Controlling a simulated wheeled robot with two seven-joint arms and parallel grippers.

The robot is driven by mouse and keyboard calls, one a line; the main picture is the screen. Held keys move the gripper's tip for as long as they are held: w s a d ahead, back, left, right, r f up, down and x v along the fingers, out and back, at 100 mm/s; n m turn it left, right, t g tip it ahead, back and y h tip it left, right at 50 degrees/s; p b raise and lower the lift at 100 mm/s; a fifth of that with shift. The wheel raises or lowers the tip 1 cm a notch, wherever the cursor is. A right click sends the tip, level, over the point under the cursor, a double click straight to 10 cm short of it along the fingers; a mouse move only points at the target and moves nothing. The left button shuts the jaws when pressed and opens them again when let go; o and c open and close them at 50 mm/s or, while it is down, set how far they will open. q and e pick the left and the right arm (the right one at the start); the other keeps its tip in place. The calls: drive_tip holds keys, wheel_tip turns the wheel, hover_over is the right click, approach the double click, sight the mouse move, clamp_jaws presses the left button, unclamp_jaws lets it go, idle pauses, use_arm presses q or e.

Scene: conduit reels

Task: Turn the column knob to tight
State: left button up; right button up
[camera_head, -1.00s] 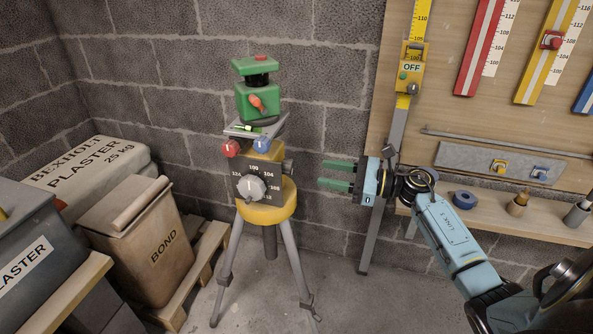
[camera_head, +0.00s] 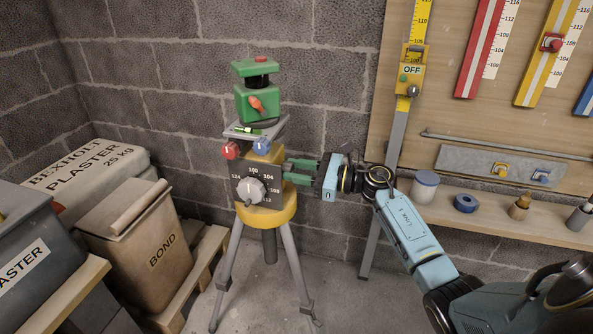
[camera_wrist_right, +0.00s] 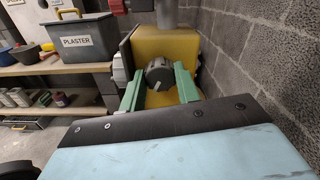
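A tripod instrument has a yellow housing (camera_head: 266,158) and a dial face with a grey knob (camera_head: 251,189) on its front. In the right wrist view a dark round knob (camera_wrist_right: 159,75) sticks out of the side of the yellow housing (camera_wrist_right: 165,45). This side knob is mostly hidden behind the fingers in the head view. My right gripper (camera_head: 297,171) points left at it. I cannot read any tight marking. My left gripper is not in view.
A green laser head (camera_head: 258,102) sits on top, above red and blue screws (camera_head: 262,146). A block wall is close behind. A shelf (camera_head: 480,212) with small items is at right.

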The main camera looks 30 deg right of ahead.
drive_tip(key=shift+c, duration=1.3)
